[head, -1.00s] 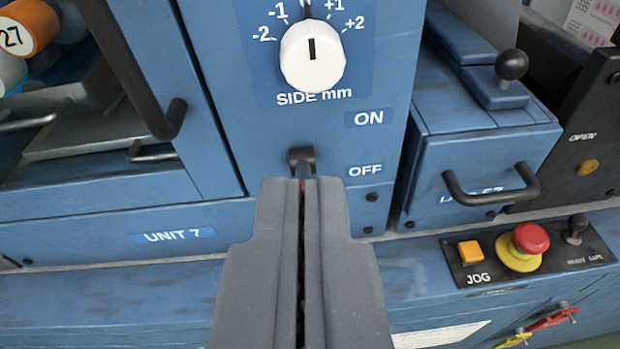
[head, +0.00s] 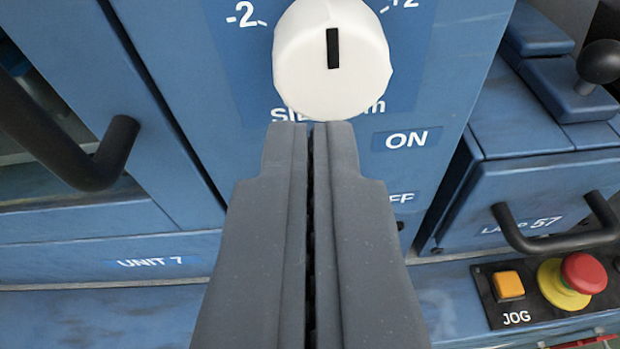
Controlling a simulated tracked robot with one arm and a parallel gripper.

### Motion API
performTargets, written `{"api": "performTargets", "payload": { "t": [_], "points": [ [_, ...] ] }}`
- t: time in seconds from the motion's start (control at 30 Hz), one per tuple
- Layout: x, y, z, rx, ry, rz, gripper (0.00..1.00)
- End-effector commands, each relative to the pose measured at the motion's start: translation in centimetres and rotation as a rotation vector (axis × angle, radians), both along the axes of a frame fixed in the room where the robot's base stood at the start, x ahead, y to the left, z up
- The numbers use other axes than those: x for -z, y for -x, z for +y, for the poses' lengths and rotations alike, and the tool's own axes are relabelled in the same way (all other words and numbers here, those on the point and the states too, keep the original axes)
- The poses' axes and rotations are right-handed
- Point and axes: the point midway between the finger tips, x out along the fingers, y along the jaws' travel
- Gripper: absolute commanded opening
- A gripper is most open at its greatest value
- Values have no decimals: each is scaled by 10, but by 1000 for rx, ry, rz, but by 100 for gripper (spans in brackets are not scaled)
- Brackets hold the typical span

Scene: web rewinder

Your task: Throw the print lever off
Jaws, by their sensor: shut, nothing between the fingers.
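My gripper (head: 312,128) is shut with nothing between its fingers. Its tips are just below the white SIDE mm knob in the picture and cover part of that label. The print lever is hidden behind my gripper, so I cannot tell its position or whether my fingers touch it. The ON label (head: 406,139) shows to the right of my fingertips. The OFF label (head: 403,198) is below it, partly covered by my gripper.
The white knob (head: 332,58) stands out just above my fingertips. A black handle (head: 80,150) juts out on the left. A drawer handle (head: 555,238) is at right. An orange JOG button (head: 507,286) and a red stop button (head: 583,273) sit at lower right.

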Motion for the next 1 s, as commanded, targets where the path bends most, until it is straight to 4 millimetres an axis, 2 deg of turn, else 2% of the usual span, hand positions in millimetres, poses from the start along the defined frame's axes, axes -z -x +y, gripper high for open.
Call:
{"api": "performTargets", "payload": {
  "t": [0.17,0.53,1.0],
  "points": [
    [2,-11,-1,1,0,-1,0],
    [29,6,3,-1,-1,2,0],
    [35,11,3,0,0,-1,0]
  ]
}}
